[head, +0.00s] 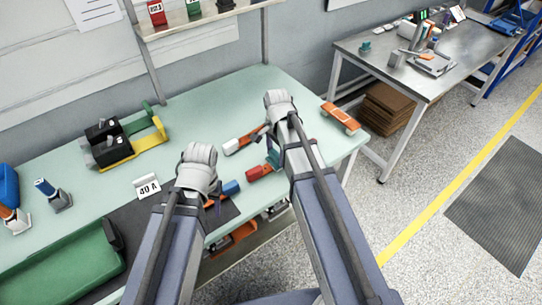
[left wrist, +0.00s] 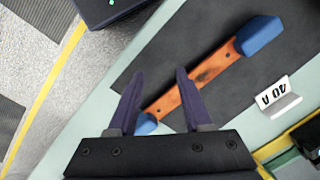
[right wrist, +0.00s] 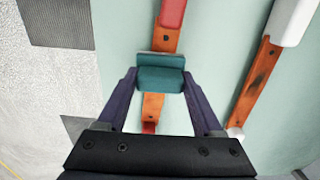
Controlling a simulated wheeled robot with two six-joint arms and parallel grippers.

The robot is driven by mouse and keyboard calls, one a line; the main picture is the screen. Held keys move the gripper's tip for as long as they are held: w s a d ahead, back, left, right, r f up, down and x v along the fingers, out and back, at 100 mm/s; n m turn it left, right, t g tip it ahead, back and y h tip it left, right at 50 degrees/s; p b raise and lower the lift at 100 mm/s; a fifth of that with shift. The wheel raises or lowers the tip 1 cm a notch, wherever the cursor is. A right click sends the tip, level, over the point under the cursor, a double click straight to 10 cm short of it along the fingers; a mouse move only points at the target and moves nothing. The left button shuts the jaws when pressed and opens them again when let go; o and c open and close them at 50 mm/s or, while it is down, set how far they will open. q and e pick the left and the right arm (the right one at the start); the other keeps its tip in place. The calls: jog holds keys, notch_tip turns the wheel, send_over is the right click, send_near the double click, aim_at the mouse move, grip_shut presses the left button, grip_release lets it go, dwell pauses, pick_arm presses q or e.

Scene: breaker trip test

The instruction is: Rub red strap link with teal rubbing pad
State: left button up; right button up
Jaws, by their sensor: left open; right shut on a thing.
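The red strap link is a copper strip with red ends; one red end (right wrist: 172,12) and part of the strip (right wrist: 153,105) show in the right wrist view. In the head view its near red end (head: 259,172) lies on the bench. My right gripper (right wrist: 160,84) is shut on the teal rubbing pad (right wrist: 160,78), holding it across the middle of this link and hiding that part. I cannot tell whether pad and strip touch. The pad also shows in the head view (head: 273,158). My left gripper (left wrist: 157,75) is open and empty above a blue-ended strap link (left wrist: 190,97).
A white-ended strap link (right wrist: 258,80) lies beside the red one. An orange-ended link (head: 341,118) lies near the bench's right end. A 40 A sign (head: 147,186), a green tray (head: 75,262) and a yellow fixture with black blocks (head: 120,140) stand to the left.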

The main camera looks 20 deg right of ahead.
pick_arm(q)
jog(key=shift+f, duration=0.1)
pick_arm(e)
jog(key=shift+w+d, duration=0.1)
jog(key=shift+d, duration=0.4)
jog(key=shift+d, duration=0.1)
jog(key=shift+w+d, duration=0.35)
jog(key=shift+d, duration=0.55)
jog(key=shift+w+d, duration=0.3)
jog(key=shift+d, duration=0.55)
pick_arm(q)
notch_tip(320, 180, up, 6)
jog(key=p, duration=0.6)
pick_arm(e)
notch_tip(320, 180, up, 6)
pick_arm(q)
notch_tip(320, 180, up, 3)
jog(key=p, duration=0.3)
pick_arm(e)
notch_tip(320, 180, up, 3)
